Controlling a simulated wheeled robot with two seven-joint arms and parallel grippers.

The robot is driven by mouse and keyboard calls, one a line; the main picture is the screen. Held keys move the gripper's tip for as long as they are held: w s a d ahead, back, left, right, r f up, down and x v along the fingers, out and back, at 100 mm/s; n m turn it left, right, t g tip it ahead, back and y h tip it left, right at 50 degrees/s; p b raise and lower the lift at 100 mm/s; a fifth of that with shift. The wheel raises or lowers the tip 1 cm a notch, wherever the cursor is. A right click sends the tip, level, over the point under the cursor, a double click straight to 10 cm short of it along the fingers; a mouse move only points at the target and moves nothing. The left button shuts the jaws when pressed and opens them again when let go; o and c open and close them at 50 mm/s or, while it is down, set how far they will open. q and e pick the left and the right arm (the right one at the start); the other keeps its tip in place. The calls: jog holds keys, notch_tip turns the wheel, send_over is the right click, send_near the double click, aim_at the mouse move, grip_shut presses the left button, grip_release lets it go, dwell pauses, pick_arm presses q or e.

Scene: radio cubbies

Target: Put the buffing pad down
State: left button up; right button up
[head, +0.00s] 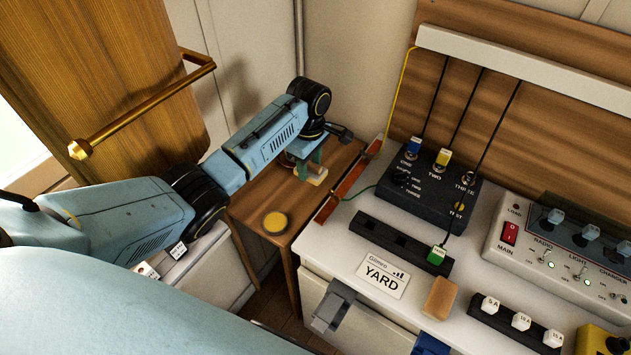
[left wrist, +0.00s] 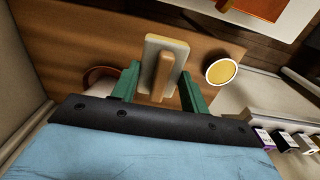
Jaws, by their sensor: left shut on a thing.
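The buffing pad (left wrist: 180,51) is a pale block with a wooden grip bar along its back. My left gripper (left wrist: 160,90) is shut on it, with a green finger on each side in the left wrist view. In the head view my left gripper (head: 304,163) points down over the small brown wooden table (head: 249,205) in the corner, and part of the pad (head: 316,174) shows under the fingers. I cannot tell whether the pad touches the table. My right gripper is not in view.
A round yellow-topped tin (head: 274,222) stands on the table's near part; it also shows in the left wrist view (left wrist: 221,71). A white counter (head: 335,240) with a black switch box (head: 425,200) is to the right. A brass rail (head: 140,108) is at left.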

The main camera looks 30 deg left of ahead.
aim_at(309, 170)
pick_arm(q)
jog(key=f, duration=0.2)
jog(key=f+b, duration=0.1)
jog(key=f, duration=0.1)
jog(key=shift+s, duration=0.25)
jog(key=shift+f, duration=0.25)
notch_tip(309, 170, down, 3)
jog(key=shift+f+b, duration=0.1)
jog(key=shift+b, duration=0.6)
jog(key=shift+w, duration=0.1)
jog(key=shift+f, duration=0.1)
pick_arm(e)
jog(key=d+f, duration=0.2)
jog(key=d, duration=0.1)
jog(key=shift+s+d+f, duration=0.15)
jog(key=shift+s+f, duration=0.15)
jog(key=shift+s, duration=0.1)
pick_arm(q)
jog(key=o, duration=0.9)
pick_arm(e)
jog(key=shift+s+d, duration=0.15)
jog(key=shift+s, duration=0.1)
